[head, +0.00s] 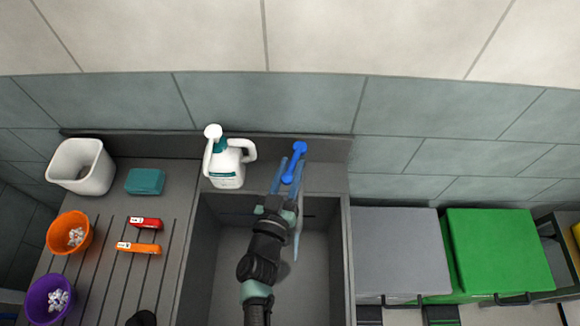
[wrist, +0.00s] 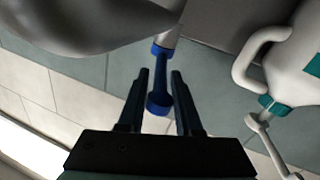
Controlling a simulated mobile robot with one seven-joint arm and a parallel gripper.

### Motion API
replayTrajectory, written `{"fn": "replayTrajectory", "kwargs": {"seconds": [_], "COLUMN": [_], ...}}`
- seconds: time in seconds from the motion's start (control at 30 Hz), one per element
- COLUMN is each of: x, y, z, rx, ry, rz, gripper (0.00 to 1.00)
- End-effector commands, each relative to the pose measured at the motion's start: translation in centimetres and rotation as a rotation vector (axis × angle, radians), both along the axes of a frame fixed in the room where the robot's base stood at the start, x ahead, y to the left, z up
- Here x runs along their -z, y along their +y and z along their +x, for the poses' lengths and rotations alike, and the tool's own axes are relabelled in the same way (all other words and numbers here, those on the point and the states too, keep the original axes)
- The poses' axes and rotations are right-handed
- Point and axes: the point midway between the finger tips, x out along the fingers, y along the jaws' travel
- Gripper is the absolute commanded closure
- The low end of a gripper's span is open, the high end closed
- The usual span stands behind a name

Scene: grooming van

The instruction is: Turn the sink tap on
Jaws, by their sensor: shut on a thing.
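The sink tap's blue lever (head: 299,149) is at the back of the sink, right of the white jug. It also shows in the wrist view as a blue bar with a rounded end (wrist: 158,104), joined to a pale metal stem. My gripper (head: 286,171) reaches over the sink to the lever. In the wrist view my gripper's two dark fingers (wrist: 158,88) stand on either side of the lever and are shut on it. The grey sink basin (head: 216,240) lies below my arm. My arm hides part of the tap and basin.
A white jug with a pump top (head: 227,168) stands close left of the tap; its handle shows in the wrist view. On the left counter are a white bin (head: 80,168), a teal block (head: 145,181) and small bowls. A green-lidded box (head: 500,250) is at right.

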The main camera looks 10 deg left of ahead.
Motion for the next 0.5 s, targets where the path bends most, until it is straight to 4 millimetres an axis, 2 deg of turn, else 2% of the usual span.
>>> {"fn": "replayTrajectory", "kwargs": {"seconds": [0.13,0.17,0.23,0.5], "x": [0.04,0.04,0.03,0.02], "y": [0.24,0.24,0.21,0.08], "z": [-0.03,-0.03,-0.02,-0.03], "rx": [-0.006,-0.006,-0.005,-0.002], "ry": [0.001,0.001,0.001,0.000], "rz": [-0.001,-0.001,-0.001,0.000], "gripper": [1.00,0.61,0.50,0.50]}}
